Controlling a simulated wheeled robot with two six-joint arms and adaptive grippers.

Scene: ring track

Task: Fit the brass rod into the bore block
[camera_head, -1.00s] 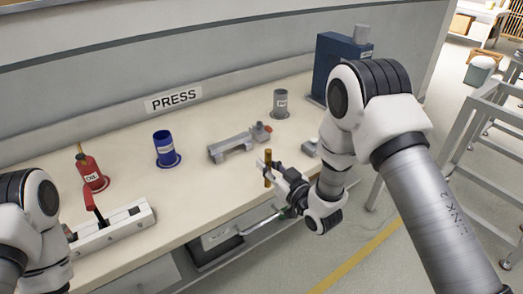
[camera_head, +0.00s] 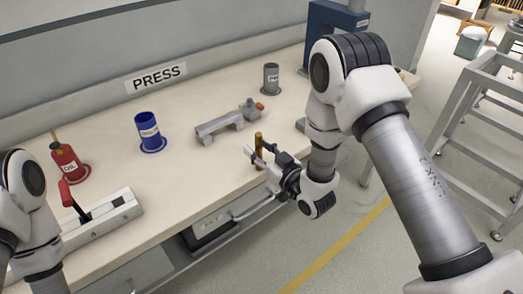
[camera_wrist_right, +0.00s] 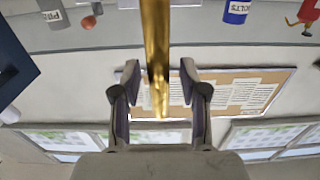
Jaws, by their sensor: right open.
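The brass rod (camera_head: 259,158) stands upright near the front edge of the bench in the head view; I cannot see what its lower end rests in. My right gripper (camera_head: 257,147) is open, with its fingers on either side of the rod. In the right wrist view the rod (camera_wrist_right: 155,45) shows between the two spread fingers, with a gap on each side. A grey bridge-shaped block (camera_head: 219,127) with a red-tipped end lies just behind the rod; I cannot tell whether it is the bore block. My left arm shows at the left edge, but its gripper is out of view.
A blue cup (camera_head: 149,128), a red oil can (camera_head: 66,162) and a grey cup (camera_head: 271,76) stand on the bench (camera_head: 190,170). A white fixture (camera_head: 108,216) with a red lever is at front left. A blue machine (camera_head: 325,28) stands at back right.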

